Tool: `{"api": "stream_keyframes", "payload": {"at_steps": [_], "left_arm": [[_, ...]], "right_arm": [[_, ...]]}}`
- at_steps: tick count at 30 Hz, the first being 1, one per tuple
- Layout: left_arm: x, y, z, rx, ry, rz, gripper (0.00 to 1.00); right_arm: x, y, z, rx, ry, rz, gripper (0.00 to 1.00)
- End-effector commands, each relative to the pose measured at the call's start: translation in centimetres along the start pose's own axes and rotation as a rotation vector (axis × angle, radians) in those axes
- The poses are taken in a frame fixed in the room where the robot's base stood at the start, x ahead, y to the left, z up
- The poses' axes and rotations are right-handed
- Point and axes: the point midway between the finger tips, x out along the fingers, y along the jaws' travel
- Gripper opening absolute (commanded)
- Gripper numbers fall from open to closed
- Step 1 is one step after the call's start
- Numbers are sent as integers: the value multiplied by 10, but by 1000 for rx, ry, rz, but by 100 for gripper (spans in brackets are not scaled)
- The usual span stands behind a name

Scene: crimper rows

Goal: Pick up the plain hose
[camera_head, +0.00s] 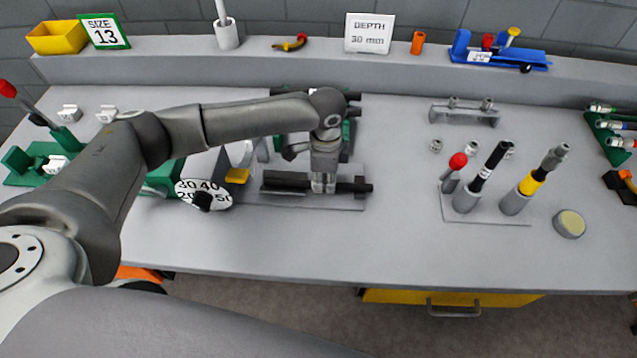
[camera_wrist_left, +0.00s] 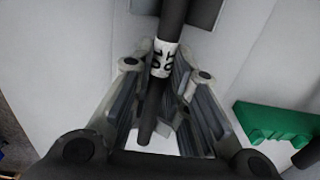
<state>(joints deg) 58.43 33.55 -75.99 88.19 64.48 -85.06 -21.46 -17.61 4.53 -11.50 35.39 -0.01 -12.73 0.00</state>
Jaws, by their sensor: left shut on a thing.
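My left gripper (camera_head: 323,186) is low over a grey plate in the middle of the bench, shut on a dark hose (camera_head: 352,187). The hose lies roughly level across the fingers, its right end sticking out. In the left wrist view the same hose (camera_wrist_left: 174,20) runs between the fingers of the left gripper (camera_wrist_left: 160,110). It carries a white label with black marks. The fingers hide part of it. A black hose with a white band (camera_head: 496,155) and a hose with a yellow band (camera_head: 529,186) stand upright in grey cups at right. My right gripper is out of view.
A red-tipped tool (camera_head: 457,162) stands beside the cups; a round pad (camera_head: 569,223) lies right of them. A dial (camera_head: 204,194) sits left of the gripper. A shelf behind holds a yellow bin (camera_head: 56,37) and a DEPTH sign (camera_head: 368,33). The front bench strip is clear.

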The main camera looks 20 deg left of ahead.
Motion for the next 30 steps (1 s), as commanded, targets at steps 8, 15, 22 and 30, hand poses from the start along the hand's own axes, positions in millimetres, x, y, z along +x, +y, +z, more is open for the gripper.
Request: {"api": "stream_keyframes", "payload": {"at_steps": [8, 15, 22, 30], "left_arm": [[0, 0, 0, 0, 0, 0, 0], [-10, -1, 0, -1, 1, -1, 0], [-44, 10, -7, 5, 4, -1, 0], [-96, 62, -32, 9, 4, 0, 0]], "right_arm": [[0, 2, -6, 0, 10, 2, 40], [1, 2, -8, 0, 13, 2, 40], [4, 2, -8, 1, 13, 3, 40], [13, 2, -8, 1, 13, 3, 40]]}}
